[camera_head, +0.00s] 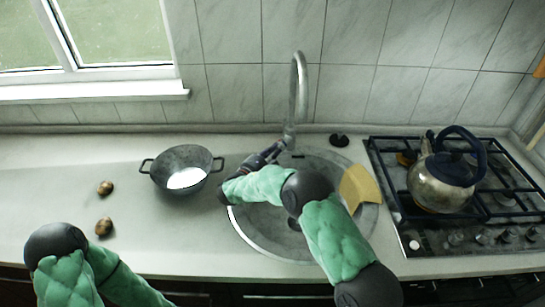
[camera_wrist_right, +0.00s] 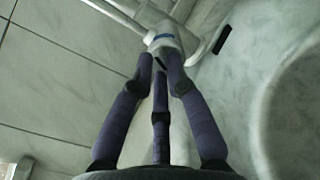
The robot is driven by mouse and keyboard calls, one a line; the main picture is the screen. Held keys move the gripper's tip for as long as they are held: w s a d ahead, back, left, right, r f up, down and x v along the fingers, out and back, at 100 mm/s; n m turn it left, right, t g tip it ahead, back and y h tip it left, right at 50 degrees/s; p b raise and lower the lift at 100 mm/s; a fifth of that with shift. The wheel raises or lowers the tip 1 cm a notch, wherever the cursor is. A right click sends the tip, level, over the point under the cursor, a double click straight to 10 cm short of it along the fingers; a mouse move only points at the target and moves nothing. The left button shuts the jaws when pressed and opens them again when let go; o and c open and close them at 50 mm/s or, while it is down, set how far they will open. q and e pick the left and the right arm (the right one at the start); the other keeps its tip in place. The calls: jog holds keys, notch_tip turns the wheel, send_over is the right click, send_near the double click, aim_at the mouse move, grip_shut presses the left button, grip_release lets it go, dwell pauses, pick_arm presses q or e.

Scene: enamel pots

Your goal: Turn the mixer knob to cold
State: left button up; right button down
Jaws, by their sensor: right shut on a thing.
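The grey mixer tap (camera_head: 299,85) rises behind the round sink (camera_head: 262,242), with its tall spout curving over. In the right wrist view, the mixer's pale body (camera_wrist_right: 163,30) stands just beyond my fingertips and bears a small blue mark. My right gripper (camera_head: 279,146) reaches the base of the tap from the left front. In the right wrist view, its dark fingers (camera_wrist_right: 161,72) are closed together at the mixer knob, which they mostly hide. The knob's exact turn cannot be told. My left arm shows at the lower left, but its gripper is out of view.
A dark pot (camera_head: 183,166) stands left of the sink, with two small brown round things (camera_head: 105,188) (camera_head: 104,226) further left. A yellow cloth-like piece (camera_head: 360,188) lies at the sink's right rim. A kettle (camera_head: 440,185) stands on the gas hob (camera_head: 395,205) at right.

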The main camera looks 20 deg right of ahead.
jog(key=shift+s+f+m+b, duration=0.1)
jog(key=shift+m+b, duration=1.55)
jog(key=shift+m, duration=0.15)
jog(key=c, duration=1.2)
grip_release()
jog(key=v, duration=1.2)
